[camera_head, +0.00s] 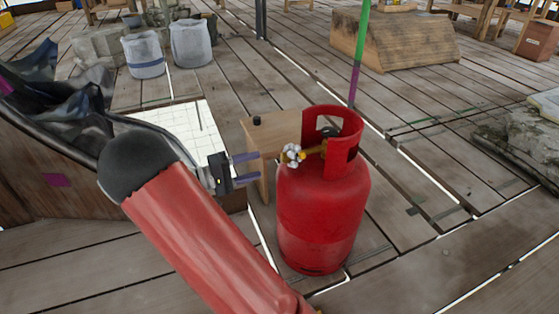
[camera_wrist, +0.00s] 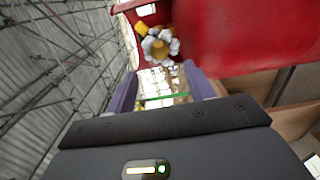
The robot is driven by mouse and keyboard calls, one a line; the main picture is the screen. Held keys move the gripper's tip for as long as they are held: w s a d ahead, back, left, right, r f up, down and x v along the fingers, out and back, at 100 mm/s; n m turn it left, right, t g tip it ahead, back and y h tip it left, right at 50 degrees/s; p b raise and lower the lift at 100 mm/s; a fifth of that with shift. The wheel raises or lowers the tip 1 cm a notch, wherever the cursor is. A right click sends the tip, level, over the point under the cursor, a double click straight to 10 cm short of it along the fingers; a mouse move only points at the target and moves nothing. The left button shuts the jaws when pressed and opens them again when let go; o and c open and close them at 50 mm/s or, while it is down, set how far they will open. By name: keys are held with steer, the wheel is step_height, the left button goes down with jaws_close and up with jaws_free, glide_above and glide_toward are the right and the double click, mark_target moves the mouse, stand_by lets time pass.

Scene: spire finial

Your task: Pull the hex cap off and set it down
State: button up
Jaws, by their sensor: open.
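A red gas cylinder (camera_head: 322,215) stands upright on the plank floor. My gripper (camera_head: 258,167) is open and empty, left of the cylinder and a little below the cap. In the wrist view, the cap (camera_wrist: 160,46) shows above and beyond the fingertips (camera_wrist: 160,76), not between them. The fitting behind it is partly hidden there.
A small wooden stand (camera_head: 270,132) with a black knob (camera_head: 257,120) on top stands just behind my gripper, close to the cylinder. A white gridded sheet (camera_head: 185,125) lies to the left. A green and purple pole (camera_head: 358,50) rises behind the cylinder.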

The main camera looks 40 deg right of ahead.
mark_target(281, 159)
stand_by(0.3)
steer(key=shift+b+x, duration=0.4)
steer(key=shift+x, duration=4.15)
steer(key=shift+c, duration=0.4)
jaws_close()
steer(key=shift+a, duration=0.1)
steer(key=shift+v, duration=2.95)
